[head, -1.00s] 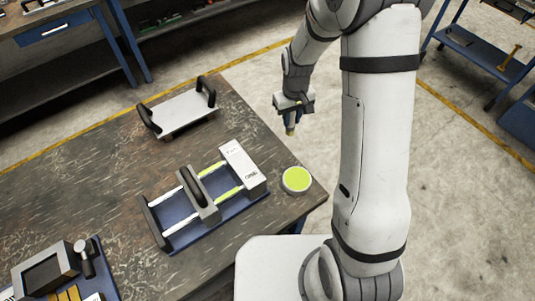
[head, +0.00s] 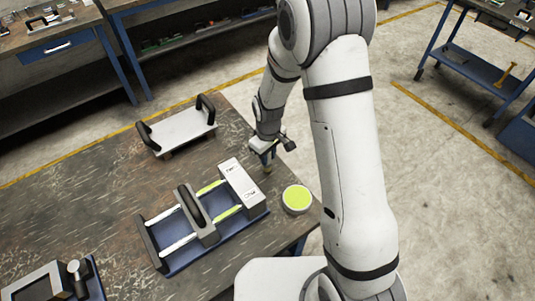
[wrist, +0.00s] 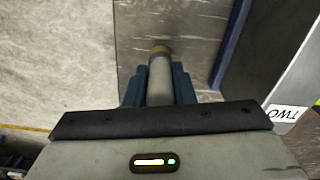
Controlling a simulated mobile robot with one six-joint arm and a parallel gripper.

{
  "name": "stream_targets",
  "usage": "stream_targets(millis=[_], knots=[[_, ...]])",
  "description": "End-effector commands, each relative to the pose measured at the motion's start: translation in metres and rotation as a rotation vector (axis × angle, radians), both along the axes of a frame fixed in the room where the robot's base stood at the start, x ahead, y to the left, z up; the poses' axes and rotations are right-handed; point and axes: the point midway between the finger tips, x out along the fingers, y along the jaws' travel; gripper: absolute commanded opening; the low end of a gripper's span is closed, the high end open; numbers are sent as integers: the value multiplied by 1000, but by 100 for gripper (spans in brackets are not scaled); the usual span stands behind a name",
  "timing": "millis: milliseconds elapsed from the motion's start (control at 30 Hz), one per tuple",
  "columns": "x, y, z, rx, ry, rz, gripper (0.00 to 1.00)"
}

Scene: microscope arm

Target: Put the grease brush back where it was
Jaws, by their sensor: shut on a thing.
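The grease brush (wrist: 160,75) is in my gripper (wrist: 160,88), with its grey handle between the blue fingers in the wrist view. A yellowish end points away from the gripper. In the head view my gripper (head: 266,160) is near the right edge of the workbench, behind the round tin of yellow-green grease (head: 297,198). The brush shows only as a small tip below the fingers. I cannot tell whether it touches the bench. The slide fixture (head: 190,240) has two rails, partly coated yellow-green, with a grey handled carriage and a light end block.
A light plate with two black handles (head: 182,130) lies at the back of the workbench (head: 110,190). A device with a dark screen (head: 40,285) sits at the front left. Bare bench lies between the plate and the fixture.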

Motion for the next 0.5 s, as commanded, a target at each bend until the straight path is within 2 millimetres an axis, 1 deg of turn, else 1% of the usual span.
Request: stream_targets(millis=[400,433,500], knots=[[0,0,-8,0,0,-2,0],[0,-1,-7,1,-1,-2,24],[0,-1,-6,0,0,-2,30]])
